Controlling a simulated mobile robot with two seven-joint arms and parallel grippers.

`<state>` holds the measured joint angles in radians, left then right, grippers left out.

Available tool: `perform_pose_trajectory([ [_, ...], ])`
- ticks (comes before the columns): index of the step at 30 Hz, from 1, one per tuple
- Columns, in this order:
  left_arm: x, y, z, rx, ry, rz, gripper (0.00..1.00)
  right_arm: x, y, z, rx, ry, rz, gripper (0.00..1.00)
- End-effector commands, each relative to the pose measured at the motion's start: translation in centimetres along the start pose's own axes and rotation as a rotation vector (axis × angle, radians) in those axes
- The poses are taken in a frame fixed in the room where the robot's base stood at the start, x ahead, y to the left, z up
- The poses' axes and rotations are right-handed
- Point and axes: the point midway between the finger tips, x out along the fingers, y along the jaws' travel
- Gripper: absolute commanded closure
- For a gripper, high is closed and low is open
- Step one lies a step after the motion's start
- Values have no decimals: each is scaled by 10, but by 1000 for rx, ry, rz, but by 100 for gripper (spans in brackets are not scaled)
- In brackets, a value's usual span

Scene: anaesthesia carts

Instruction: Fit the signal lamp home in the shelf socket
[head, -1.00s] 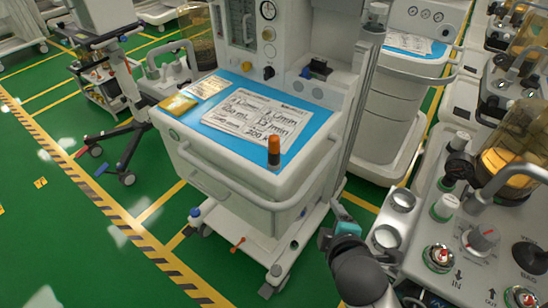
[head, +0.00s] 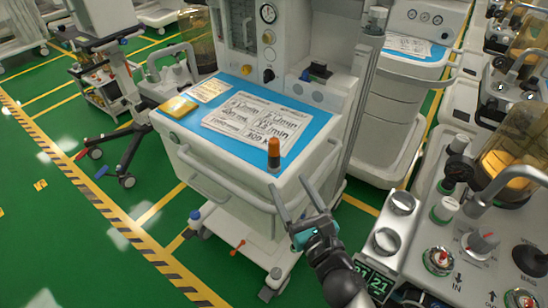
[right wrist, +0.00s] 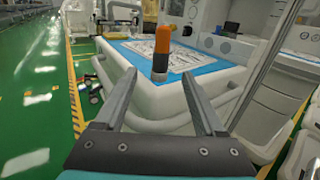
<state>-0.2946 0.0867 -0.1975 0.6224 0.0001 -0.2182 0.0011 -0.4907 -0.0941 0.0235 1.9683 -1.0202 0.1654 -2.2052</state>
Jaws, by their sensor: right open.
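The signal lamp (head: 274,155), orange on top with a dark base, stands upright on the white cart's top near its front right corner. It also shows in the right wrist view (right wrist: 162,52), between and beyond the fingertips. My right gripper (head: 289,182) is open and empty at the cart's front corner, its fingers pointing towards the lamp, apart from it. In the right wrist view the open fingers (right wrist: 158,76) frame the cart's corner. I cannot pick out the shelf socket for certain. My left gripper is not in view.
The white cart (head: 228,182) has a curved front rail and a blue top with a printed sheet (head: 258,122) and a yellow pad (head: 178,107). A console with knobs (head: 465,235) stands close on the right.

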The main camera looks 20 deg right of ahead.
Motion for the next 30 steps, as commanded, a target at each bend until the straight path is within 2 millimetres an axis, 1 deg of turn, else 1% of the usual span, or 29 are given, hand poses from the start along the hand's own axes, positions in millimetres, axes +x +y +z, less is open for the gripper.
perform_pose_trajectory([
  [1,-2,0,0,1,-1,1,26,10,0,2,-1,-3,1,28],
  [3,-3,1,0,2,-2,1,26,21,0,2,1,-4,2,28],
  [12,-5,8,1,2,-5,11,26,66,0,2,3,-2,0,28],
  [15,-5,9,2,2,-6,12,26,76,-1,1,4,-1,-2,28],
  [23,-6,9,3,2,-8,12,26,89,-1,2,4,0,-1,28],
  [30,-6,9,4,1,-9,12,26,120,-2,6,4,-1,-2,28],
])
